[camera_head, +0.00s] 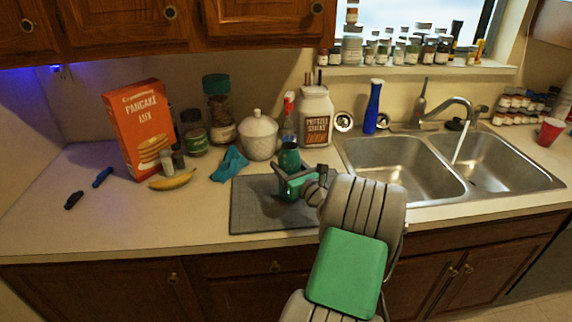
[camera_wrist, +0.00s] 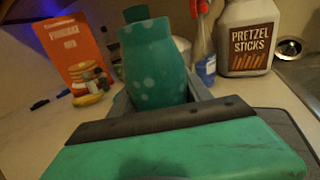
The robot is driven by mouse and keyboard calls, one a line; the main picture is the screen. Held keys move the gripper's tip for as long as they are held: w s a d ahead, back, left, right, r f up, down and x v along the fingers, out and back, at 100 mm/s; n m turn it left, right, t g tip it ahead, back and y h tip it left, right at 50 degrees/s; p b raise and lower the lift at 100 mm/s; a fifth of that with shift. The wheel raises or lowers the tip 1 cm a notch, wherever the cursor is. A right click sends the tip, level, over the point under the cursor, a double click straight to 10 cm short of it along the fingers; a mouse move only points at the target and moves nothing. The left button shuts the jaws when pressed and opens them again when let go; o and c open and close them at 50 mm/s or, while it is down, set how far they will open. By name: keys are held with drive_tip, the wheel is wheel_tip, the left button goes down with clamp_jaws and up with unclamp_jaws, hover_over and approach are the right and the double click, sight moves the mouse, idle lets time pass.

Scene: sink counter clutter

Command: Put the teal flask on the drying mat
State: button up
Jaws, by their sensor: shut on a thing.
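The teal flask (camera_head: 289,157) stands upright over the grey drying mat (camera_head: 250,213) in the head view. In the wrist view the flask (camera_wrist: 154,62) fills the upper middle, with pale spots on its body. My gripper (camera_head: 288,172) is shut on the flask, with a finger on each side of it. The lower part of the flask is hidden behind my gripper, so I cannot tell whether its base touches the mat.
A teal cloth (camera_head: 230,163) and a banana (camera_head: 172,180) lie left of the mat. A white lidded jar (camera_head: 259,137), a spray bottle (camera_head: 288,112) and a pretzel jar (camera_head: 315,118) stand behind. The sink (camera_head: 400,165) lies to the right. The mat's left part is clear.

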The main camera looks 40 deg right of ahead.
drive_tip(key=o, duration=1.5)
drive_tip(key=shift+o, duration=0.2)
drive_tip(key=shift+r, duration=0.2)
drive_tip(key=b+v, duration=0.1)
drive_tip(key=v, duration=1.1)
